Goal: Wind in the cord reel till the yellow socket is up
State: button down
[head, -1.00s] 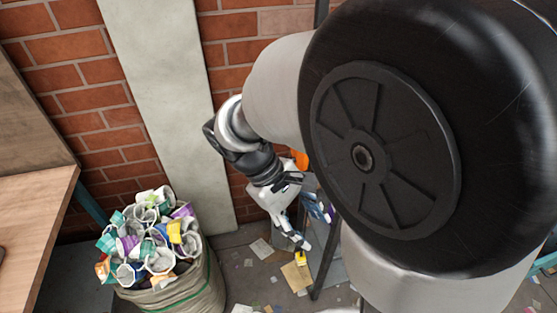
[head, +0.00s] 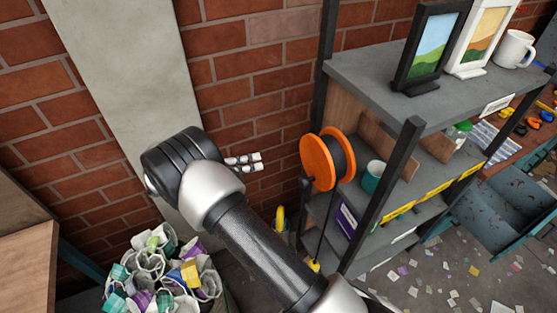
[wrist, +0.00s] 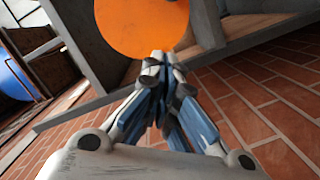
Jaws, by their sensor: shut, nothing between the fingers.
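The cord reel (head: 320,163) has orange discs and dark cord wound between them. It is mounted at the left side of a grey shelf rack. A dark cord hangs down from it, with the small yellow socket (head: 314,266) low down near the rack's foot. My gripper (head: 259,161) is level with the reel, to its left, with fingers pointing right at it. A gap shows between them in the head view. In the wrist view, the orange disc (wrist: 140,22) is straight beyond my fingertips (wrist: 160,58), which are together and empty. The reel's crank is not seen.
The grey shelf rack (head: 372,75) holds picture frames (head: 430,48), a white mug (head: 513,48) and a teal cup (head: 373,176). A sack of used cups (head: 165,275) stands lower left. A brick wall (head: 255,75) is behind. Scraps litter the floor.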

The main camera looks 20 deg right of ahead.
jog(key=b, duration=0.1)
send_near(309, 166)
jog(key=w+d, duration=0.1)
jog(key=w+d+r, duration=0.1)
jog(key=d+r, duration=0.1)
jog(key=d, duration=0.1)
jog(key=shift+w+d, duration=0.1)
jog(key=shift+w, duration=0.3)
jog(key=shift+s+f+b, duration=0.35)
jog(key=shift+s+f, duration=0.4)
jog(key=shift+s, duration=0.2)
jog(key=shift+s+d+f, duration=0.15)
jog(key=shift+s+f, duration=0.2)
jog(key=shift+s, duration=0.2)
jog(key=shift+s, duration=0.1)
